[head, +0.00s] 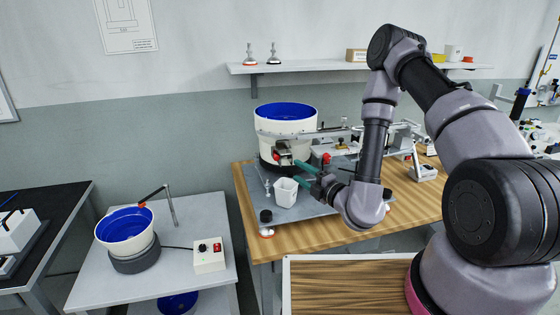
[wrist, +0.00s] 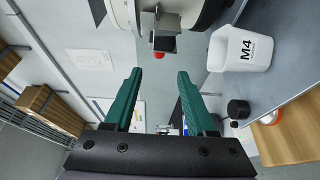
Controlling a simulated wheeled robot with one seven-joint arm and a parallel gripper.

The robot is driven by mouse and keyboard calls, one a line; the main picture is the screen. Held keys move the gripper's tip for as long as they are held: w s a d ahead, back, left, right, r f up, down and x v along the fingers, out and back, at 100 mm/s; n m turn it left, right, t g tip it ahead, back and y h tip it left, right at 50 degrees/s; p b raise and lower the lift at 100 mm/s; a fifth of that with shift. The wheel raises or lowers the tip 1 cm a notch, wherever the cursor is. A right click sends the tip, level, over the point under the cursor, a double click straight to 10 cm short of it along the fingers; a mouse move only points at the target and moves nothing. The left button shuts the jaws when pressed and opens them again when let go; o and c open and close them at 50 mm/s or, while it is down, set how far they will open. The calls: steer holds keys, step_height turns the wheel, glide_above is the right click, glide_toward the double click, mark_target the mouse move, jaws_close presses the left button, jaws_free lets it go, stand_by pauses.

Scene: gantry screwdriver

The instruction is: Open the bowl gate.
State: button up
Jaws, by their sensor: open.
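The large white bowl feeder (head: 286,140) with a blue inside stands at the back left of the wooden bench. On its front is a metal gate bracket (head: 284,147) with a red knob (head: 276,156). My gripper (head: 297,172) is in front of the bowl, its green fingers pointing at the gate area. In the wrist view the fingers of my gripper (wrist: 160,74) are apart and empty. The red knob (wrist: 158,55) and the metal bracket (wrist: 167,25) show just beyond and between the fingertips. I cannot tell whether the fingers touch the knob.
A white M4 bin (wrist: 240,50) stands just right of the fingers and below the gate, also in the head view (head: 286,192). A black-topped knob (head: 266,216) is on the plate corner. A smaller bowl feeder (head: 125,230) and control box (head: 209,256) stand on the left table.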

mark_target(278, 159)
steer(key=x, duration=1)
steer(key=shift+w+a, duration=0.15)
steer(key=shift+a, duration=0.1)
jaws_close()
stand_by(1.0)
